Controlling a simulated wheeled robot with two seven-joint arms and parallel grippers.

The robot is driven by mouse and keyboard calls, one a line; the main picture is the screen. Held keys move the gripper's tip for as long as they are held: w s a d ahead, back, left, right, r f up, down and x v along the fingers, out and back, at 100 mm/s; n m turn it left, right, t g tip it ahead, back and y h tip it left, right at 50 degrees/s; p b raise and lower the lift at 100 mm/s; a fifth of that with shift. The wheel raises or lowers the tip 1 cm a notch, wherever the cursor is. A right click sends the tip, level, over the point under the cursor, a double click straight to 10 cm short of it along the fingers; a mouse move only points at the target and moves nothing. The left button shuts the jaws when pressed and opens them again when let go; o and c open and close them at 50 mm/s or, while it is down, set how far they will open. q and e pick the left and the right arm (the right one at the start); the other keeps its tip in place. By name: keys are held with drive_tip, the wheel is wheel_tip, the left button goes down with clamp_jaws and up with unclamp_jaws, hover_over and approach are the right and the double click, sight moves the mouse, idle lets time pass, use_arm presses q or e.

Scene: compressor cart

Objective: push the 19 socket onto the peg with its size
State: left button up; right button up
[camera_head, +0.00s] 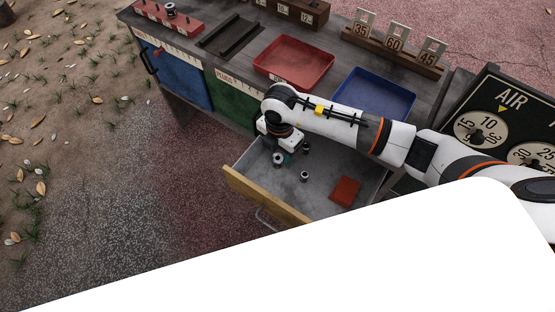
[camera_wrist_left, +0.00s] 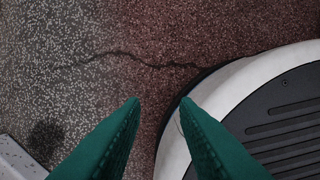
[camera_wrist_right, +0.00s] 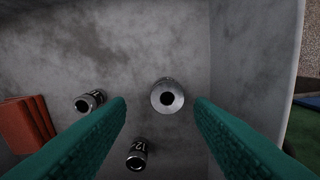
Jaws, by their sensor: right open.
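My right gripper (camera_head: 287,150) is over the open grey drawer (camera_head: 340,152), pointing down. In the right wrist view its fingers (camera_wrist_right: 160,103) are apart with nothing between the tips. A wide round socket (camera_wrist_right: 167,95) stands on the drawer floor, below and just beyond the tips. A dark socket (camera_wrist_right: 90,101) lies to the left with an unreadable mark. Another socket (camera_wrist_right: 137,155), marked 12, is nearer. I cannot read a 19 on any socket. A red rack (camera_head: 168,17) with a socket on it stands at the bench's far left. My left gripper (camera_wrist_left: 160,102) is open and empty over the ground.
A red block (camera_head: 345,191) lies in the drawer and also shows in the right wrist view (camera_wrist_right: 26,122). A red tray (camera_head: 293,60) and blue tray (camera_head: 375,95) sit on the bench. A wooden block (camera_head: 297,10) with number labels stands behind. The drawer walls surround the right gripper.

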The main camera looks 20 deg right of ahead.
sight(279, 159)
wheel_tip(279, 159, down, 5)
drive_tip(key=shift+w+f+b, duration=0.1)
drive_tip(key=shift+b, duration=0.4)
drive_tip(key=shift+f, duration=0.4)
use_arm(q)
drive_tip(key=w+r, duration=0.2)
drive_tip(key=r, duration=0.1)
drive_tip(key=shift+w+d, duration=0.15)
drive_tip(key=shift+w, duration=0.1)
use_arm(e)
drive_tip(key=c, duration=0.9)
drive_tip(key=shift+r, duration=0.15)
